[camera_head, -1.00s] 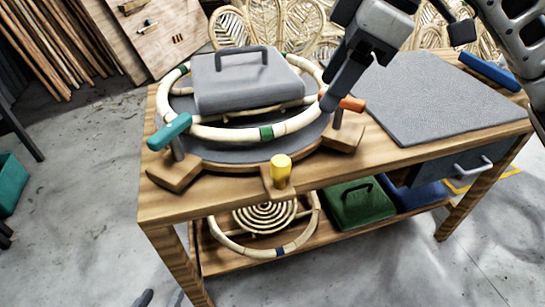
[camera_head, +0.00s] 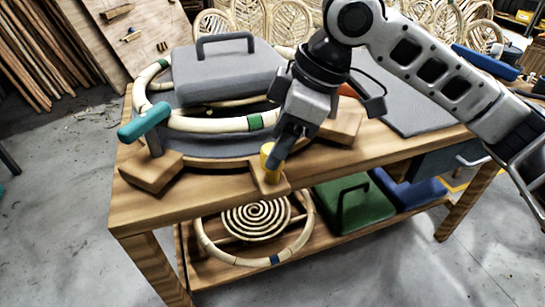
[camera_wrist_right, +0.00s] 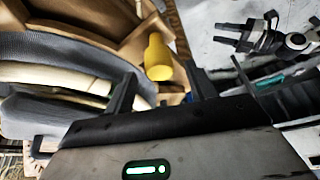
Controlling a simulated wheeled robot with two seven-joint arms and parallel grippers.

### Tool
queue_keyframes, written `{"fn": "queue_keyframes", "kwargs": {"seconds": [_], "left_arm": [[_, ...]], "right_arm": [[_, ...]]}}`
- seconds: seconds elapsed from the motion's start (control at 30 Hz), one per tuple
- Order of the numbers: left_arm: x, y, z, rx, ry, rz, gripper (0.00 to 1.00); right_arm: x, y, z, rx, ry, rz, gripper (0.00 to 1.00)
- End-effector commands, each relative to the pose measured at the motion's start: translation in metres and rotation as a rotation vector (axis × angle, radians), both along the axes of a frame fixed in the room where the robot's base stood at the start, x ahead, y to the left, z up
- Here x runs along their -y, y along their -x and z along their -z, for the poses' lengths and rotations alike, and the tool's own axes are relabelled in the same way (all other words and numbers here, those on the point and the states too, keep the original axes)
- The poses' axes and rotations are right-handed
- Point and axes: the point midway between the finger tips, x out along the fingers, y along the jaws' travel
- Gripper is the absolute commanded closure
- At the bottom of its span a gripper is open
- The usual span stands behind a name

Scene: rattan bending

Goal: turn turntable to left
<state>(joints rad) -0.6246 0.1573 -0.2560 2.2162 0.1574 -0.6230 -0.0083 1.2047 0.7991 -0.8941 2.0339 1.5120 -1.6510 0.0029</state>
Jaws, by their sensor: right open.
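The turntable (camera_head: 205,147) is a round grey disc on a wooden base at the table's front left. It carries a pale rattan ring (camera_head: 205,125) with green bands and a grey block with a handle (camera_head: 225,75). A teal handle (camera_head: 143,121) is on its left. A yellow knob (camera_head: 265,155) stands on a wooden tab at its front. My right gripper (camera_head: 279,154) is open at the knob, partly covering it. In the right wrist view the yellow knob (camera_wrist_right: 158,58) shows between the open fingers; contact is unclear. What seems my left gripper (camera_wrist_right: 240,37) shows there, small.
A grey mat (camera_head: 405,105) lies on the table's right part. On the lower shelf are a rattan ring with a spiral (camera_head: 255,218), a green case (camera_head: 355,203) and a blue case (camera_head: 415,188). The floor in front is clear.

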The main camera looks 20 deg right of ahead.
Motion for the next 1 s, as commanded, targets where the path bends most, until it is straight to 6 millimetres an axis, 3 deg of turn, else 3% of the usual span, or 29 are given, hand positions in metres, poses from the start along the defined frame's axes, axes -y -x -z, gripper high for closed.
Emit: {"fn": "queue_keyframes", "kwargs": {"seconds": [0.03, 0.2, 0.57, 0.8, 1.0], "left_arm": [[0.002, -0.001, 0.007, -0.008, -0.001, 0.005, 0.55], [0.006, -0.001, 0.016, -0.028, 0.005, 0.018, 0.55], [0.007, -0.005, 0.015, -0.027, 0.004, 0.022, 0.55], [0.006, -0.005, 0.015, -0.023, 0.003, 0.018, 0.55], [0.005, -0.005, 0.012, -0.020, 0.001, 0.015, 0.55]], "right_arm": [[-0.003, -0.001, 0.011, -0.002, 0.001, 0.000, 0.44], [-0.009, -0.004, 0.025, -0.001, 0.001, 0.001, 0.44], [-0.011, -0.005, 0.029, -0.001, 0.001, 0.001, 0.44], [-0.011, -0.005, 0.029, 0.000, 0.000, 0.000, 1.00], [-0.011, -0.007, 0.028, 0.000, 0.000, 0.011, 1.00]]}}
